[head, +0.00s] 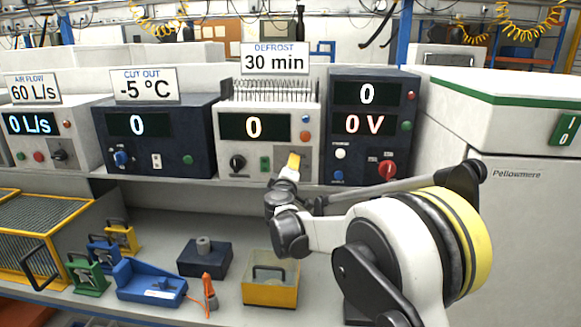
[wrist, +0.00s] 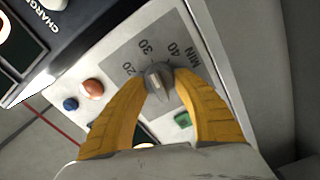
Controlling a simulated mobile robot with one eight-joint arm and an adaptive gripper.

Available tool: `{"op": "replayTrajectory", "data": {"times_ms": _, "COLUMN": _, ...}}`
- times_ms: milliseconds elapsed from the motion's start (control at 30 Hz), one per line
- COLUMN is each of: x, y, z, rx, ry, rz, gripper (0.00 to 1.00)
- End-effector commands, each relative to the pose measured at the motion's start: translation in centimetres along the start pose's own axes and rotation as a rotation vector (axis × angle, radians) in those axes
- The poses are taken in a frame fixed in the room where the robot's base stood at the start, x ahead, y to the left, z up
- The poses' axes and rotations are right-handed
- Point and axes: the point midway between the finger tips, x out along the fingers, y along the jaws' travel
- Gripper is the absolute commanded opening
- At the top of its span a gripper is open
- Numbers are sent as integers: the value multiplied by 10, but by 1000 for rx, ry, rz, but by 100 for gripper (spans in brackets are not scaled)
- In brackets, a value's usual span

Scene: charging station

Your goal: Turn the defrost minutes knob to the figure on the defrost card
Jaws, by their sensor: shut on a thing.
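The defrost card (head: 275,58) stands above the white defrost unit (head: 227,145) and reads 30 min. The unit's display (head: 254,127) reads 0. The grey minutes knob (wrist: 158,82) sits on a grey plate marked 20, 30, 40 and MIN in the wrist view. In the head view my gripper (head: 294,163) hides the knob at the unit's lower right.
A black knob (head: 237,163) and green switch (head: 265,164) are on the same unit. A dark cut out unit (head: 200,142) stands left and a dark charger (head: 337,157) stands close right. Below, a yellow box (head: 270,292) and a blue tray (head: 150,285) lie on the bench.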

Motion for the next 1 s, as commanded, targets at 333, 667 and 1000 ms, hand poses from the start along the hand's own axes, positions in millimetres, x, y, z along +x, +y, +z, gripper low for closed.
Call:
{"op": "replayTrajectory", "data": {"times_ms": 333, "x": 0, "y": 1, "z": 0, "rx": 17, "ry": 1, "rz": 0, "gripper": 5}}
{"op": "replayTrajectory", "data": {"times_ms": 667, "x": 0, "y": 0, "z": 0, "rx": 16, "ry": 0, "rz": 0, "gripper": 59}}
{"op": "replayTrajectory", "data": {"times_ms": 1000, "x": -9, "y": 0, "z": -1, "rx": 16, "ry": 1, "rz": 0, "gripper": 59}}
